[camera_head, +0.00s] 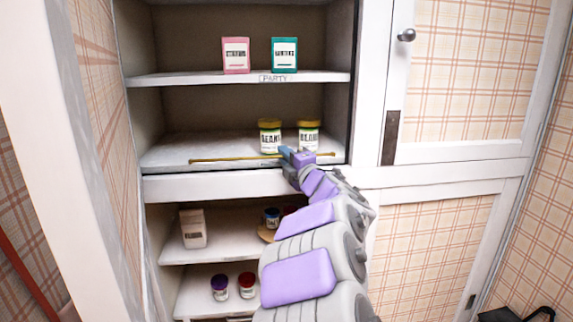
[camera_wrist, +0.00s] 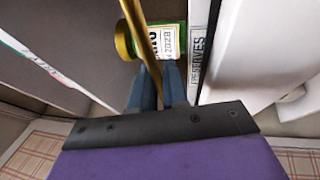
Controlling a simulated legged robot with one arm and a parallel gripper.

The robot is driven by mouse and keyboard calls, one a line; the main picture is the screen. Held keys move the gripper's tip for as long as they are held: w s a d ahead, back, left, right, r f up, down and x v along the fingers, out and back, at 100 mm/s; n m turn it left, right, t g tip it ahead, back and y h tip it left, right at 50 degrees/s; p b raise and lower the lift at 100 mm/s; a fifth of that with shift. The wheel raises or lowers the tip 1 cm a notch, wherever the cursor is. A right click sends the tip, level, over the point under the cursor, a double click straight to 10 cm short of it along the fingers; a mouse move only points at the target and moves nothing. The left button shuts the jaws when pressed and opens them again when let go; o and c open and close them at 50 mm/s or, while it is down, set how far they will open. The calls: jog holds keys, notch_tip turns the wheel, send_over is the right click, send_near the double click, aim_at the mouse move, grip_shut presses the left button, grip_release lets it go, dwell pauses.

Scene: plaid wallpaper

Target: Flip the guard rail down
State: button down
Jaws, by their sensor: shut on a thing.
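The guard rail is a thin brass-coloured rod (camera_head: 225,159) lying along the front edge of the middle shelf (camera_head: 165,158) in the head view. In the wrist view the rail (camera_wrist: 128,22) runs down between the blue fingers. My gripper (camera_head: 285,153) is at the right part of the rail, at the shelf's front edge. In the wrist view my gripper (camera_wrist: 158,82) is shut on the rail. Two bean jars with yellow lids stand behind it, a left jar (camera_head: 270,136) and a right jar (camera_head: 309,134). My fingers hide part of the rail.
A pink box (camera_head: 236,55) and a teal box (camera_head: 285,55) stand on the upper shelf. Lower shelves hold a pale carton (camera_head: 193,228) and several small jars. A white-framed cabinet door (camera_head: 467,75) is at the right. A white frame (camera_head: 68,130) is at the left.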

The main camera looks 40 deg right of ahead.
jog(key=shift+a+f+n+t+y+b, duration=0.1)
jog(key=shift+f+n+t+y+b, duration=0.5)
jog(key=shift+b, duration=2.35)
jog(key=shift+a+f+n+t+b, duration=0.1)
jog(key=shift+f+n+t+b, duration=0.55)
jog(key=shift+t+b, duration=1.55)
jog(key=shift+s+a+r+g+b, duration=0.1)
jog(key=shift+s+r+g+b, duration=0.05)
jog(key=shift+g+b, duration=0.6)
jog(key=c, duration=1.2)
grip_release()
jog(key=shift+r, duration=0.15)
